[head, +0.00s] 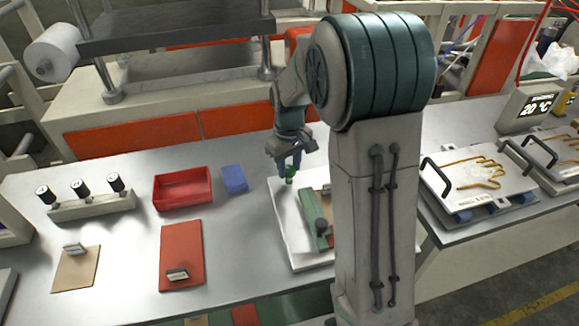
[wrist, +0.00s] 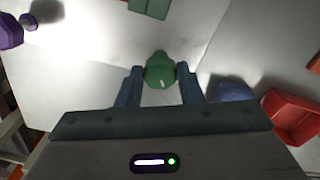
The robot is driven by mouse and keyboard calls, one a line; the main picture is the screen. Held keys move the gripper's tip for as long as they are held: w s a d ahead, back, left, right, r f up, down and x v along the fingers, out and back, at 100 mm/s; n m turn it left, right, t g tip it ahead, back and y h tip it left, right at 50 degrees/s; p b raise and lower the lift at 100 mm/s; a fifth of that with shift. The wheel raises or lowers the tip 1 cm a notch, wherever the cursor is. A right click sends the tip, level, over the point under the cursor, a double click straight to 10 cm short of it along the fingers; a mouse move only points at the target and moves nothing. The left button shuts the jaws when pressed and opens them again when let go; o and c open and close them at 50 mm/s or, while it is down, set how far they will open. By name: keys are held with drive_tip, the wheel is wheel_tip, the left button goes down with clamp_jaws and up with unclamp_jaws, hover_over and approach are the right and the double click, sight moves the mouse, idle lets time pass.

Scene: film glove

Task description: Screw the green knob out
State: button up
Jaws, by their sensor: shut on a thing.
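The green knob (wrist: 160,72) is between the two fingertips of my gripper (wrist: 161,80) in the wrist view, and both fingers touch its sides. A pale mark shows on the knob's top. In the head view my gripper (head: 289,164) points down at the far left part of a white plate (head: 284,205), with the small green knob (head: 289,175) just below its fingers. My gripper is shut on the knob. What lies under the knob is hidden, so I cannot tell how it sits on the plate.
A green block (head: 313,218) with a dark knob lies on the plate nearby. A blue block (head: 234,179) and a red tray (head: 182,188) stand to the left. A red board (head: 182,250) lies in front of the tray. Bare steel table surrounds them.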

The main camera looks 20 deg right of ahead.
sight(289, 168)
drive_tip(key=n, duration=0.5)
drive_tip(key=shift+n, duration=0.3)
drive_tip(key=n, duration=0.5)
idle(0.4)
drive_tip(key=o, duration=1)
wheel_tip(289, 168, up, 14)
drive_tip(key=shift+f, duration=0.1)
